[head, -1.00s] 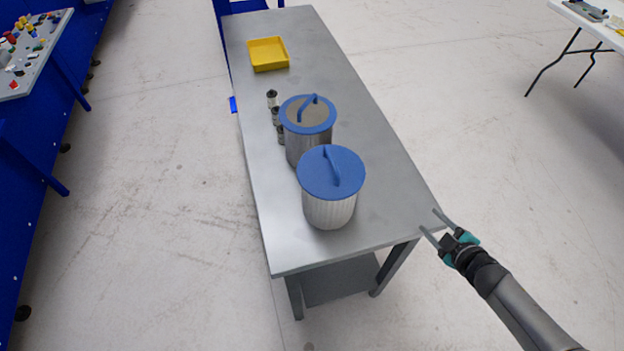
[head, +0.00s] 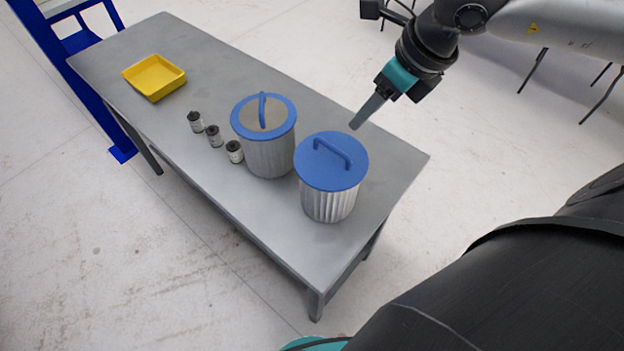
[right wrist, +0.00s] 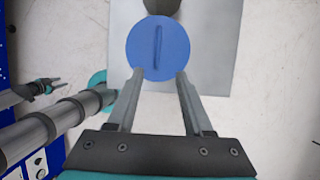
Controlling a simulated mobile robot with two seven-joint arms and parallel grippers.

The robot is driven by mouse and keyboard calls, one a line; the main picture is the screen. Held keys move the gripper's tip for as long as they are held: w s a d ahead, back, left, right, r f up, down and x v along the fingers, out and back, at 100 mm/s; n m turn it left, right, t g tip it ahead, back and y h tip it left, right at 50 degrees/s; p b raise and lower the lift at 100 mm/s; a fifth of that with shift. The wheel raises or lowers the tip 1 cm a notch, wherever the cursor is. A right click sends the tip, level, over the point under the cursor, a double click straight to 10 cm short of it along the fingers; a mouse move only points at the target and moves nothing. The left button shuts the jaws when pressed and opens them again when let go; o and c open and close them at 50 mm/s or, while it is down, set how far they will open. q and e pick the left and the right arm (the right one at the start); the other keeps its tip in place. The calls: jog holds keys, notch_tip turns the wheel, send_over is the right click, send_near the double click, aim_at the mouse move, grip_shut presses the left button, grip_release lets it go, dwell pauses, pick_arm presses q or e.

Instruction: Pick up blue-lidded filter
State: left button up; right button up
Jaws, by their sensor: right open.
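The blue-lidded filter (head: 328,200) stands upright on the grey table (head: 400,165), near its front right end. It has a pleated whitish body and a flat blue lid with a bar handle. My right gripper (head: 366,112) is above and just behind the lid in the head view, with one finger showing clearly. In the right wrist view the gripper (right wrist: 160,73) is open and empty, its fingers spread toward the near edge of the blue lid (right wrist: 175,45). The handle lies beyond the fingertips. My left gripper (right wrist: 42,88) shows small at the left of that view, its jaws unclear.
A metal canister (head: 268,155) with a blue-rimmed lid and handle stands close behind the filter, to its left. Three small dark-capped jars (head: 214,136) line up beside it. A yellow tray (head: 153,78) sits at the table's far end. The table's right corner is clear.

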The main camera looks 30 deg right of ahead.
jog(key=p, duration=0.1)
send_over(333, 146)
jog(key=s+d, duration=0.2)
notch_tip(333, 146, down, 8)
jog(key=shift+s+a, duration=0.1)
jog(key=shift+s, duration=0.05)
jog(key=shift+w+a+f, duration=0.15)
jog(key=shift+w+f, duration=0.1)
jog(key=shift+f, duration=0.4)
jog(key=x, duration=0.2)
jog(key=p+x, duration=0.1)
jog(key=x, duration=0.1)
jog(key=shift+w+a, duration=0.15)
jog(key=shift+a, duration=0.3)
jog(key=shift+w+f, duration=0.1)
jog(key=shift+f, duration=0.25)
grip_shut()
